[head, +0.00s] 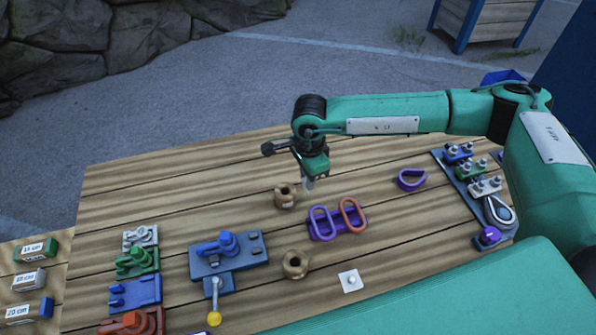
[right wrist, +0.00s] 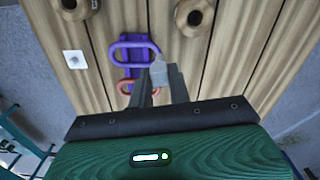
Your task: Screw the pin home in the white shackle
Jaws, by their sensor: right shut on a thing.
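A small white fitting (head: 140,236), which looks like the white shackle, sits at the far end of the left row, well left of the gripper. It is too small to show how any pin sits in it. My left gripper is not in view.
Two brown rings (head: 296,265) and a white plate (head: 350,281) lie nearby. A blue fixture (head: 255,250) has a yellow-knobbed lever. A clamp board (head: 447,180) is at right. The back left tabletop is clear.

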